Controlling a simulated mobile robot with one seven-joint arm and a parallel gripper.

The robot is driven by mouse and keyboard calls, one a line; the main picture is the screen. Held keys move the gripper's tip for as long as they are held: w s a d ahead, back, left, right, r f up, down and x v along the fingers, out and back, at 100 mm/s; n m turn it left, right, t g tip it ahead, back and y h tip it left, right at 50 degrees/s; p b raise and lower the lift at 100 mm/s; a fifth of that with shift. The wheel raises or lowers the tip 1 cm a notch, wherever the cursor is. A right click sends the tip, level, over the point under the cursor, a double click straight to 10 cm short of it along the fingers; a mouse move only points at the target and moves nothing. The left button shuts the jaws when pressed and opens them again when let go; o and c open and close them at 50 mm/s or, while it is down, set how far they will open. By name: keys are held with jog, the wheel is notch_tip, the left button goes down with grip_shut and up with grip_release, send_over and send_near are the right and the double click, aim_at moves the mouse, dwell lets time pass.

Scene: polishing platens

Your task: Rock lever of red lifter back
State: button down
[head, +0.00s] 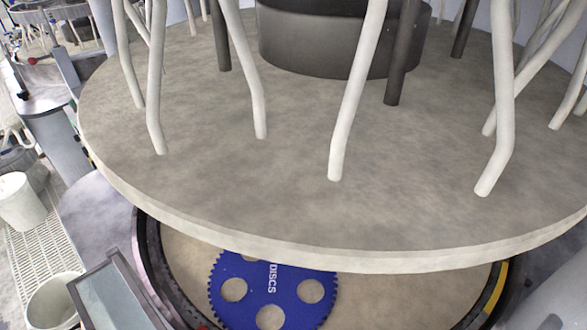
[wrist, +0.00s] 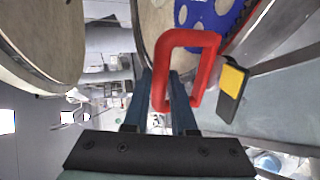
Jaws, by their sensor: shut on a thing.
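The red lifter (wrist: 196,38) shows in the wrist view as a bent, loop-shaped red bar near the top middle. My gripper (wrist: 162,78) has its two blue fingers on either side of the loop's left bar and is shut on it. The contact itself is partly hidden by the fingers. A black piece with a yellow patch (wrist: 233,78) sits just right of the red loop; I cannot tell whether it is part of the lifter. Neither the red lifter nor my gripper can be made out in the head view.
A large round platen (head: 230,190) with white hoses above it fills the head view. Below it lies a blue toothed disc (head: 250,290) with round holes, also in the wrist view (wrist: 205,18). A grey ledge (wrist: 275,105) runs right of the lifter. White buckets (head: 22,203) stand left.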

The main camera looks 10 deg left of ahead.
jog(key=s+a, duration=0.2)
jog(key=s, duration=0.6)
jog(key=shift+a+r+b, duration=0.15)
jog(key=shift+b, duration=0.25)
dwell(0.6)
jog(key=shift+s, duration=0.1)
